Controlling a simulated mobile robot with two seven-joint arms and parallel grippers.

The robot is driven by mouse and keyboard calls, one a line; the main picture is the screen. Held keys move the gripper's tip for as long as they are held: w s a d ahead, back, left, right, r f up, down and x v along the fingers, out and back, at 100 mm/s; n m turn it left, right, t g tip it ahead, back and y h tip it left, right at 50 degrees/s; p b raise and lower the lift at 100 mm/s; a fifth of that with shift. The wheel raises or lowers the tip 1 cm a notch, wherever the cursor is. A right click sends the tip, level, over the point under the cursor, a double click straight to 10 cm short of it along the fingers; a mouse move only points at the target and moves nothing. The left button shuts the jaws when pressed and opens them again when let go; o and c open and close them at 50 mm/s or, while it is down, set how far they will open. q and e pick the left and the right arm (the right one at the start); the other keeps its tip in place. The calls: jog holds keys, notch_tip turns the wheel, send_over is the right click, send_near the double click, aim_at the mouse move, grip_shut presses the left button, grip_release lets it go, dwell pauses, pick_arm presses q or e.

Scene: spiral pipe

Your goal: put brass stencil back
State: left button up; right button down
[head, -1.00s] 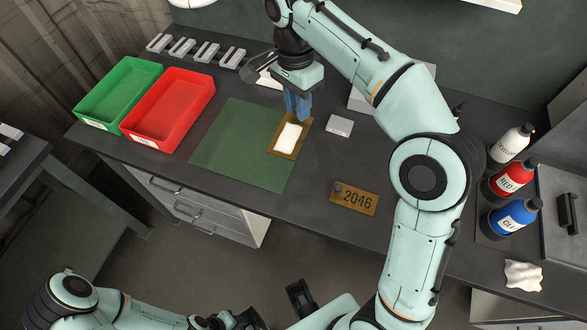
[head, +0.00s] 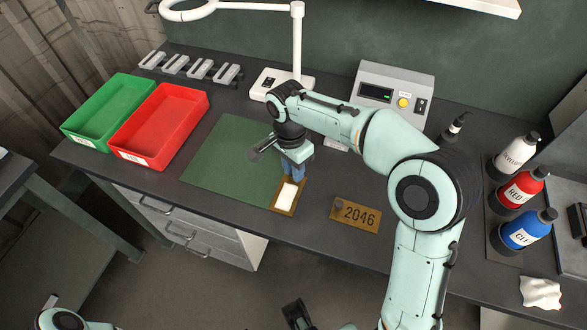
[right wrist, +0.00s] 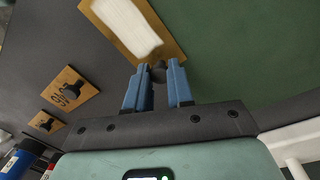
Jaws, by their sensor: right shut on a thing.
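A brass-framed plate with a white middle (head: 288,196) is at the front right corner of the green mat (head: 225,160) in the head view. It also shows in the right wrist view (right wrist: 128,28). My right gripper (head: 292,172) is shut on this plate's dark knob, seen between the blue fingers in the right wrist view (right wrist: 159,76). I cannot tell whether the plate touches the worktop. A brass stencil marked 2046 (head: 362,214), with a dark knob, lies flat to the right near the front edge.
Green (head: 108,110) and red (head: 165,125) trays stand left of the mat. White, red (head: 520,190) and blue bottles stand at the right, with a crumpled cloth (head: 540,292) in front. A grey control box (head: 390,90) is behind. The worktop between plate and stencil is clear.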

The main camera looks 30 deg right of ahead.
jog(key=shift+f, duration=0.1)
jog(key=c, duration=1)
grip_release()
jog(key=r+p, duration=0.1)
jog(key=r, duration=0.3)
jog(key=r+p, duration=0.1)
jog(key=r, duration=0.3)
jog(key=w+r+p, duration=0.1)
jog(key=r, duration=0.3)
jog(key=shift+a+r, duration=0.1)
jog(key=shift+a, duration=0.05)
